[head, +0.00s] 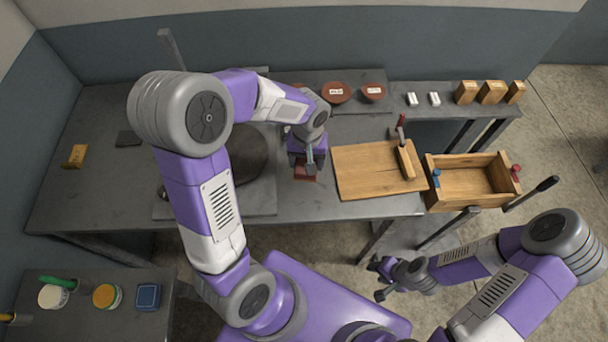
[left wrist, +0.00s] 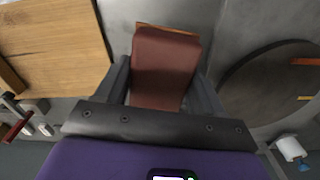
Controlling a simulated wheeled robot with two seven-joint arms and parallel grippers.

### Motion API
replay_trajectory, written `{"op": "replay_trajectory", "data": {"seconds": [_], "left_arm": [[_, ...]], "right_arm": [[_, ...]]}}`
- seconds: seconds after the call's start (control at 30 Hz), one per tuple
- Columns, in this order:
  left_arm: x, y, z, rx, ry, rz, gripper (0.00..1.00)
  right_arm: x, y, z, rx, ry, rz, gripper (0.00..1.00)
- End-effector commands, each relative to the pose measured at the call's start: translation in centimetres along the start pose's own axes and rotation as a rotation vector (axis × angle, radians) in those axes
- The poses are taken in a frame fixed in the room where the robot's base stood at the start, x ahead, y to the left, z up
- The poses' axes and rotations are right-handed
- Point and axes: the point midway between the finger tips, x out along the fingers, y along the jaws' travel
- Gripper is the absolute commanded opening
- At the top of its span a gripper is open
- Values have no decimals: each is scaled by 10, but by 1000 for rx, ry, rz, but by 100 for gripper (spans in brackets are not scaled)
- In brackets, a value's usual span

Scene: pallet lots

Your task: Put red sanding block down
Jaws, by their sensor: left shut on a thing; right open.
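The red sanding block (head: 306,173) is between the fingers of my left gripper (head: 308,160), at the grey table, just left of the wooden board. In the left wrist view the block (left wrist: 165,65) fills the gap between the two dark fingers of the left gripper (left wrist: 166,85), with a thin brown edge at its far end. I cannot tell whether its underside touches the table. My right gripper (head: 382,280) is open and empty, low over the floor in front of the table.
The wooden board (head: 365,172) with a red-handled clamp (head: 402,135) lies right of the block; it also shows in the left wrist view (left wrist: 55,45). A dark round disc (head: 245,155) is to the left. A wooden crate (head: 470,205) stands at the right.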

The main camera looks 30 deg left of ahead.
Motion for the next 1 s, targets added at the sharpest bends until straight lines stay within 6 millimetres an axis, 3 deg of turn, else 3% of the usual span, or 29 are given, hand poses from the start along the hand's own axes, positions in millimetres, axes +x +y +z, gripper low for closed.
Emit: {"op": "replay_trajectory", "data": {"seconds": [0.1,0.17,0.43,0.67,0.83,1.0], "left_arm": [[-13,-13,4,-125,-3,8,40],[-9,-16,6,-156,-7,8,40],[38,-17,7,-168,-10,9,40],[56,-17,7,-167,-10,8,40],[81,-16,7,-166,-10,8,40],[83,-16,6,-166,-6,10,40]], "right_arm": [[2,1,1,0,-3,0,43],[4,2,1,0,-2,0,43],[15,6,0,0,-1,0,43],[19,7,0,0,-1,0,43],[25,10,0,0,-1,0,43],[25,9,0,0,-1,0,43]]}}
